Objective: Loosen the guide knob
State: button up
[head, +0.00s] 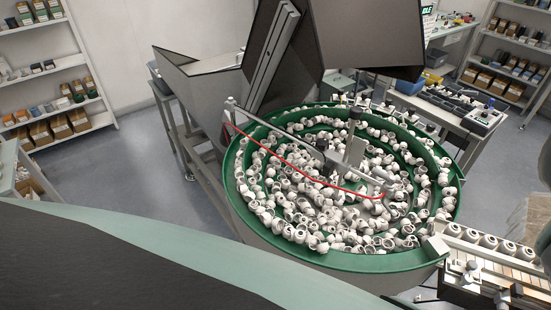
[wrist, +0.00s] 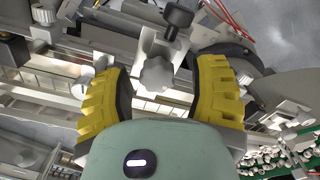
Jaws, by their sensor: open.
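In the wrist view a grey lobed knob (wrist: 156,78), which looks like the guide knob, sits on a light metal bracket (wrist: 150,45). My gripper (wrist: 160,68) has two yellow ribbed fingers with dark inner pads. It is open, with one finger on each side of the knob and a visible gap on both sides. Nothing is held. My gripper does not show in the head view, and I cannot pick out the grey knob there.
A green bowl feeder (head: 240,205) full of white caps (head: 290,205) fills the middle of the head view. A track with a row of caps (head: 480,238) leaves it at the right. A red cable (head: 300,171) crosses the bowl. Metal rails (wrist: 60,85) lie under the fingers.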

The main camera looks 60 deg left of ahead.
jog(key=shift+w+d+r, duration=0.1)
jog(key=shift+d+r, duration=0.05)
jog(key=shift+r, duration=0.05)
jog(key=shift+w+r, duration=0.1)
jog(key=shift+r, duration=1.7)
jog(key=shift+a+r, duration=0.2)
jog(key=shift+r, duration=1.75)
jog(key=shift+o, duration=0.2)
